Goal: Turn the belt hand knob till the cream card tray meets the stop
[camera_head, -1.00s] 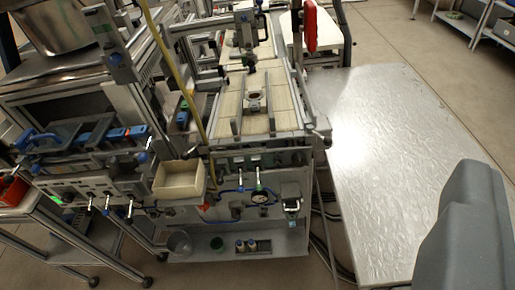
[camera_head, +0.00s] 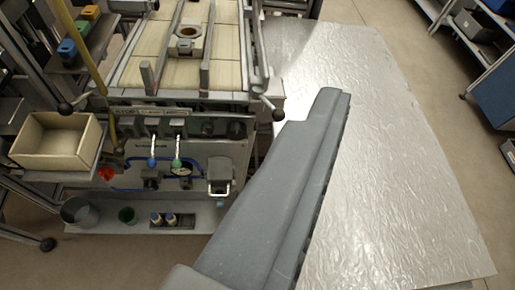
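The belt bed (camera_head: 160,72), with cream panels and metal rails, is at the top of the view. A square metal block with a round opening (camera_head: 188,40) sits between its rails. A black ball-ended handle (camera_head: 278,114) stands out at the bed's front right corner, and another (camera_head: 65,108) at its left. I cannot tell which is the belt hand knob. An open cream tray-like box (camera_head: 57,142) stands left of the bed; I cannot tell whether it is the card tray. The stop is not clear to me. My gripper's fingers are not in view.
My grey arm crosses the lower middle. Below the bed are a front panel with blue and green levers (camera_head: 176,160) and a shelf (camera_head: 200,214) with cups. A blue-panelled cabinet (camera_head: 492,104) stands far right.

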